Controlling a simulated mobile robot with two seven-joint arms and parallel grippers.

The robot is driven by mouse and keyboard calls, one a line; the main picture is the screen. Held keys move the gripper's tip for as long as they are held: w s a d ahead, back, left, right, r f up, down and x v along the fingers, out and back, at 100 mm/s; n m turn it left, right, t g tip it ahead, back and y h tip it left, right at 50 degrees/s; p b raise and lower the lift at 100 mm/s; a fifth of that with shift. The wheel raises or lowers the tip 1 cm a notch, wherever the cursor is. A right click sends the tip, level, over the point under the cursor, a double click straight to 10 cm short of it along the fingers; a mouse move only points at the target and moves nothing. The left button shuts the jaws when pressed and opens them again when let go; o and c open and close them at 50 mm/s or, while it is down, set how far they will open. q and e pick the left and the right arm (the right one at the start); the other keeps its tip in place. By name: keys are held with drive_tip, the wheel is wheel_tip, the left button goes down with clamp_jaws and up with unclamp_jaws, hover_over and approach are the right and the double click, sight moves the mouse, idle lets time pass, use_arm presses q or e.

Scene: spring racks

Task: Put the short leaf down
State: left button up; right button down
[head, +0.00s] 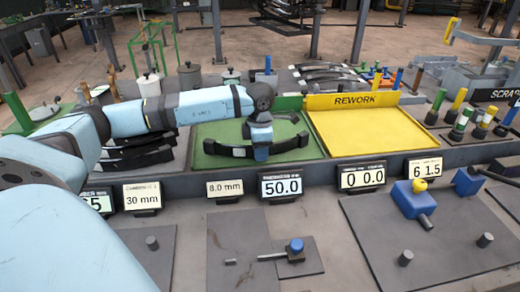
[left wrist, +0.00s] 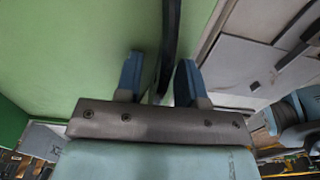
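A dark curved leaf (head: 288,149) lies across the green tray (head: 212,133) in the head view. I cannot tell from its looks alone whether it is the short one. My left gripper (head: 261,150) points down over the middle of this leaf. In the left wrist view, the fingers of my left gripper (left wrist: 160,82) stand apart, with the leaf (left wrist: 171,35) running between them, nearer the right finger. A gap shows beside the left finger. The gripper hides the middle of the leaf in the head view. My right gripper is not in view.
A yellow tray (head: 365,125) marked REWORK stands right of the green tray and looks empty. Several dark leaves (head: 135,155) lie to the left, and more leaves (head: 325,75) lie behind. Number displays (head: 282,186) line the front edge. Several colored-handled tools (head: 460,122) stand at right.

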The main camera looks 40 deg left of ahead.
use_arm(q)
wheel_tip(320, 180, up, 12)
idle(0.6)
